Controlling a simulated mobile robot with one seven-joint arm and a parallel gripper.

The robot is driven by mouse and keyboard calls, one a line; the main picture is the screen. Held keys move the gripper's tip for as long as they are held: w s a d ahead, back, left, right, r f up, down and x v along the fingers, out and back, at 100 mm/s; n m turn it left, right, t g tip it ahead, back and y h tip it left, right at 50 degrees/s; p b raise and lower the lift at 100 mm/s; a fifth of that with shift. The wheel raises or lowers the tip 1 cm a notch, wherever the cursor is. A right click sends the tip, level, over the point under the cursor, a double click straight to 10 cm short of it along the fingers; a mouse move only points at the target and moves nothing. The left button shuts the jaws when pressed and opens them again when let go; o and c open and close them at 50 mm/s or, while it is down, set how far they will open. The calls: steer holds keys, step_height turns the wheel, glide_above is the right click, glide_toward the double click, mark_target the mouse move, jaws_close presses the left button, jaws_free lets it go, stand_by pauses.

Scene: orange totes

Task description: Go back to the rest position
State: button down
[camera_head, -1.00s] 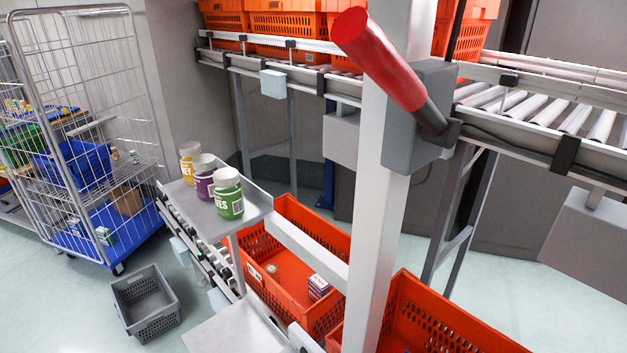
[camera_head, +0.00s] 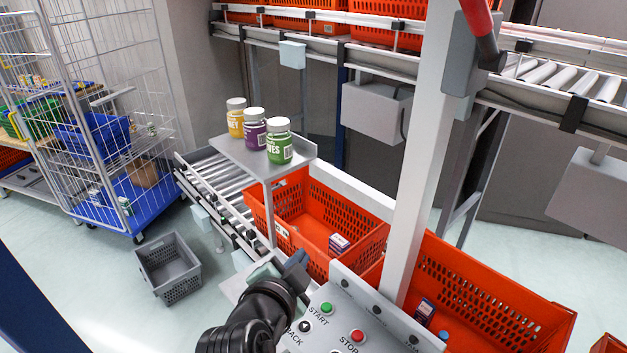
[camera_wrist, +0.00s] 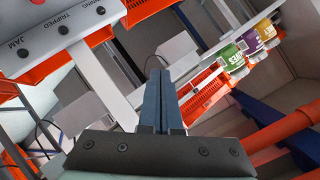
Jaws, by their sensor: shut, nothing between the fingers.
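My gripper (camera_head: 300,258) is at the bottom middle of the head view, at the end of my black arm. It is beside the upper left edge of the control panel (camera_head: 352,318) and in front of the orange tote (camera_head: 262,205). In the wrist view my gripper (camera_wrist: 160,75) has its two blue fingers together with nothing between them. The fingers show no contact with anything in the wrist view. Part of the panel is hidden behind my arm.
Yellow, purple and green jars (camera_head: 279,146) stand on a grey shelf (camera_head: 225,150). A second orange tote (camera_head: 480,290) is at right, past a white post (camera_head: 425,170). A grey basket (camera_head: 168,268) and a wire cage trolley (camera_head: 110,120) are left, with clear floor nearby.

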steer(key=s+r+n+t+y+b, duration=0.1)
steer(key=s+r+n+t, duration=0.2)
steer(key=r, duration=1)
steer(key=s+r+n+t+y+b, duration=0.1)
steer(key=r+n+t, duration=0.35)
steer(key=r, duration=0.85)
steer(key=s+d+r+n+t+y+b, duration=0.1)
steer(key=s+d+r+n+t, duration=0.1)
steer(key=s+r+n+t, duration=0.2)
steer(key=s+r+t, duration=0.3)
steer(key=s+r, duration=0.5)
steer(key=r, duration=0.2)
steer(key=shift+s+r, duration=0.25)
steer(key=shift+r, duration=0.15)
steer(key=shift+d+n, duration=0.1)
steer(key=shift+n, duration=0.15)
